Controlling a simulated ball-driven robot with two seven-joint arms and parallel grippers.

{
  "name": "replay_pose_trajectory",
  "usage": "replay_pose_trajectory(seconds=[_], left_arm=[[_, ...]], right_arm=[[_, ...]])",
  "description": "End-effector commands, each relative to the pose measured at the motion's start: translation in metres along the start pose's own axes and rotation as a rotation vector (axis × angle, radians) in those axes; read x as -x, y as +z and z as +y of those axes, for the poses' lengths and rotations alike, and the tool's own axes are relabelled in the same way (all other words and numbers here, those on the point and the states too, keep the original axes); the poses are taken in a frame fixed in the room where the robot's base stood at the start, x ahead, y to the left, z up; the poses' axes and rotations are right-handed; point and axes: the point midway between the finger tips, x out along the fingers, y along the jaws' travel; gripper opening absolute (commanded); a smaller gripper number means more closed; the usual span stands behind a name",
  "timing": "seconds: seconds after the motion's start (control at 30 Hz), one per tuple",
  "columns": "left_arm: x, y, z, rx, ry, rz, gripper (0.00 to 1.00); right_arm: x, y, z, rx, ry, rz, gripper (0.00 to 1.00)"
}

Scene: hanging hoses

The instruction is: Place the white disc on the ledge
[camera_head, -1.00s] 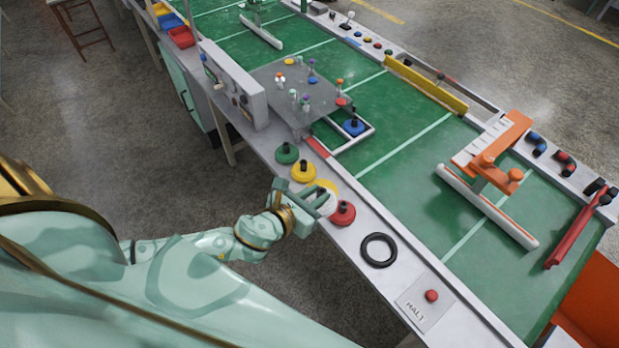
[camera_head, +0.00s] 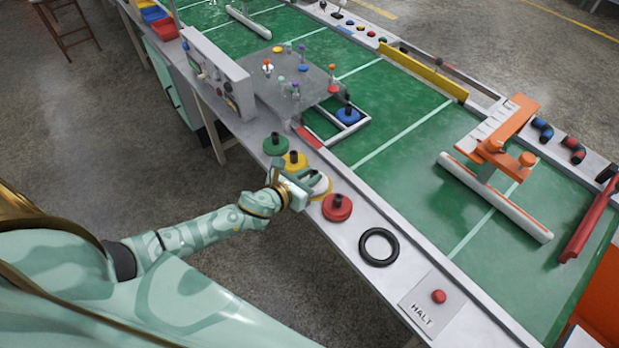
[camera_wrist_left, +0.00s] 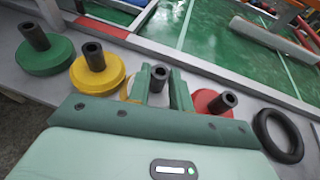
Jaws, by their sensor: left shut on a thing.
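The white disc (camera_head: 321,186) is at my left gripper (camera_head: 309,180), over the pale ledge (camera_head: 318,228) along the belt's near side. The left gripper is shut on the disc's black knob, which shows between the fingers in the left wrist view (camera_wrist_left: 160,74). A yellow patch edge (camera_head: 328,195) shows beneath the disc; I cannot tell whether the disc touches it. The disc's body is mostly hidden by the fingers in the wrist view. My right gripper is not in view.
On the ledge, yellow (camera_head: 294,161) and green (camera_head: 276,145) discs stand on one side, a red disc (camera_head: 337,208) close on the other. A black ring (camera_head: 379,247) and a red button (camera_head: 438,296) lie further along. A grey platform (camera_head: 295,88) stands beyond.

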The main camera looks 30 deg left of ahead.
Motion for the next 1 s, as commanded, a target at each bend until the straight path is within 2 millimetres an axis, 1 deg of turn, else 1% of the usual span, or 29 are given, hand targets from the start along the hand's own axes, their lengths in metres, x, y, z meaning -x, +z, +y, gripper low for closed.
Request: replay_pose_trajectory(seconds=[0.1, 0.2, 0.23, 0.27, 0.3, 0.57, 0.67, 0.77, 1.0], left_arm=[[0.001, 0.002, 0.0, 0.0, 0.0, -0.001, 0.0], [-0.001, -0.002, 0.0, 0.0, 0.0, 0.0, 0.0], [-0.001, -0.002, 0.0, 0.0, 0.0, 0.001, 0.24], [0.0, -0.002, 0.0, 0.0, 0.0, 0.0, 0.32], [0.0, -0.001, 0.0, 0.0, 0.0, 0.0, 0.43], [0.0, -0.001, 0.0, 0.0, 0.0, 0.0, 0.43], [0.003, 0.003, 0.0, -0.001, 0.0, -0.001, 0.43], [0.018, 0.002, 0.0, 0.0, 0.0, 0.002, 0.43], [0.076, 0.002, 0.0, -0.001, 0.0, 0.002, 0.43]], right_arm=[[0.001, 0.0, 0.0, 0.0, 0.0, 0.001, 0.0], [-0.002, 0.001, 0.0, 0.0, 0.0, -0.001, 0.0], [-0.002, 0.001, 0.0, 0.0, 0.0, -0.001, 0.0], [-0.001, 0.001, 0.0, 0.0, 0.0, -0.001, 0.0], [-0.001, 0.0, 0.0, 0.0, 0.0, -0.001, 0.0], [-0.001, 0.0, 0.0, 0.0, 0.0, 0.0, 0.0], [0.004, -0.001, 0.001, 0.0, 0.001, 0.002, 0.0], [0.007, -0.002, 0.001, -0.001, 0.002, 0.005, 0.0], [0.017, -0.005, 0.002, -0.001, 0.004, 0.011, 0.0]])
